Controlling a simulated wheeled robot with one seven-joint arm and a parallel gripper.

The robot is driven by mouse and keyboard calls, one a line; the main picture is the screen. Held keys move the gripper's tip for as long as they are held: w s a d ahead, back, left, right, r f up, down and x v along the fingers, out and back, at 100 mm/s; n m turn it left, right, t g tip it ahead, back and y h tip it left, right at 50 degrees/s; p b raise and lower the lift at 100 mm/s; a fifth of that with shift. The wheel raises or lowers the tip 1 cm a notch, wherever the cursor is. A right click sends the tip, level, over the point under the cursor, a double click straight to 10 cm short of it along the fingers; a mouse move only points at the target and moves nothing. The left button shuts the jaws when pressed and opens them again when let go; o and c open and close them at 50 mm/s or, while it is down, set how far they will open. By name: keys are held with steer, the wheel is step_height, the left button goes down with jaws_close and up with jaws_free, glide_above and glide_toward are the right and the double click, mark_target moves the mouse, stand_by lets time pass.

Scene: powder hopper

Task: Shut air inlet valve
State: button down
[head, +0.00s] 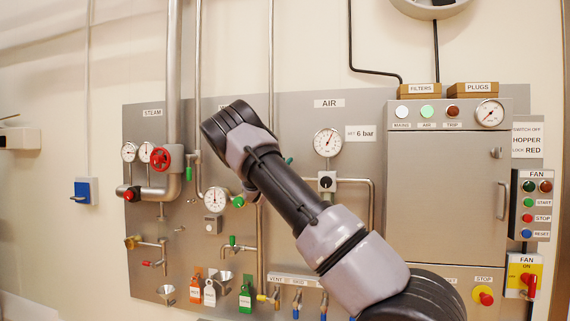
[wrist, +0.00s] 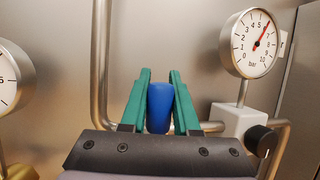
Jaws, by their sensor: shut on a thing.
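My gripper (wrist: 159,95) has green fingers and is shut on a blue handle (wrist: 159,106), which stands upright between them in the wrist view. The handle is probably the air inlet valve's; its valve body and pipe joint are hidden behind the gripper. In the head view my arm covers the handle and most of the gripper, below the AIR label (head: 329,103). The air gauge (head: 327,142) shows right of my arm, and also at the right of the wrist view (wrist: 254,44). Its needle points up and right.
A regulator with a black knob (wrist: 261,140) sits close right of my gripper, under the gauge. A steel pipe (wrist: 101,70) runs up on the left, near another gauge (wrist: 12,78). The grey cabinet (head: 443,190) stands right of my arm.

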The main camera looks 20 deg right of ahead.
steer(key=c, duration=0.7)
jaws_free()
steer(key=shift+o, duration=0.2)
steer(key=shift+a, duration=0.1)
steer(key=v, duration=1)
steer(key=shift+s+a+f, duration=0.2)
steer(key=shift+s+a, duration=0.05)
steer(key=shift+d, duration=0.1)
